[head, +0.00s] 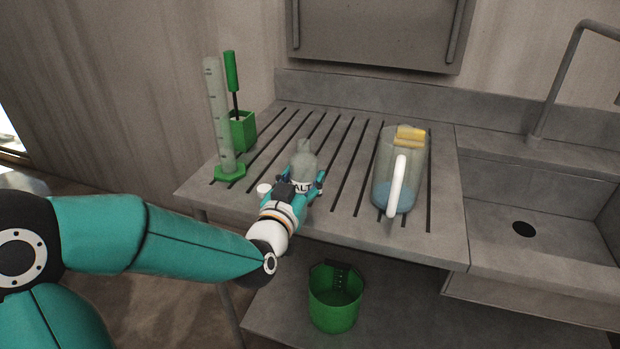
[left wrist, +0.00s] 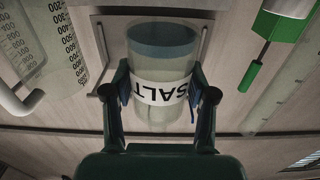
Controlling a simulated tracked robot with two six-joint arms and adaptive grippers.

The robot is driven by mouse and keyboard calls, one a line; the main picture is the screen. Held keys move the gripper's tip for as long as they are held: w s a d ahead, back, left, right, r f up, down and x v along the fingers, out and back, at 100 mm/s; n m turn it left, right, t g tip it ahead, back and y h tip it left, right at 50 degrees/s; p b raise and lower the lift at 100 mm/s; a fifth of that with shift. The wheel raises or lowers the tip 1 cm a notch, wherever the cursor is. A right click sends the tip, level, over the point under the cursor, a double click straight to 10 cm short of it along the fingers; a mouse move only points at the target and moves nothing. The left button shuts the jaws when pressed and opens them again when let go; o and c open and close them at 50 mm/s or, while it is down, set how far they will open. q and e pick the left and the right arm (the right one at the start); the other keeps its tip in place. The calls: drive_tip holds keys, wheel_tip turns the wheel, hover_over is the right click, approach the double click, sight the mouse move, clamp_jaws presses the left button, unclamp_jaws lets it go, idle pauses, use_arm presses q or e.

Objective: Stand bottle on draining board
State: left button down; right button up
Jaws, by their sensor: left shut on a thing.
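A grey translucent bottle (head: 303,160) with a white SALT label stands about upright over the slatted draining board (head: 340,205), near its front left part. My left gripper (head: 299,188) is shut on the bottle around its label. In the left wrist view the bottle (left wrist: 160,65) shows with its label upside down between the two fingers (left wrist: 163,100), and its blue-tinted end is at the top. I cannot tell whether its base touches the board, since the gripper hides it. My right gripper is not in view.
A measuring cylinder (head: 219,120) and a brush in a green holder (head: 242,130) stand at left. A jug (head: 386,165) with blue liquid and a yellow sponge (head: 410,136) stands at right. The sink (head: 540,215) is farther right. A green bucket (head: 334,308) sits below the board's front edge.

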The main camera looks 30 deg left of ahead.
sight(310, 178)
use_arm(q)
drive_tip(key=shift+w+a+f, duration=0.15)
drive_tip(key=shift+w+f, duration=0.1)
drive_tip(key=shift+w, duration=0.2)
drive_tip(key=shift+w+a+f, duration=0.1)
drive_tip(key=shift+w+f, duration=0.1)
drive_tip(key=shift+w, duration=0.25)
drive_tip(key=w+f, duration=0.2)
drive_tip(key=shift+w+a+f, duration=0.1)
drive_tip(key=shift+w+a, duration=0.2)
drive_tip(key=shift+a, duration=0.1)
drive_tip(key=shift+s, duration=0.1)
drive_tip(key=shift+f+b, duration=0.1)
drive_tip(key=shift+b, duration=0.2)
drive_tip(key=shift+c, duration=1.7)
unclamp_jaws()
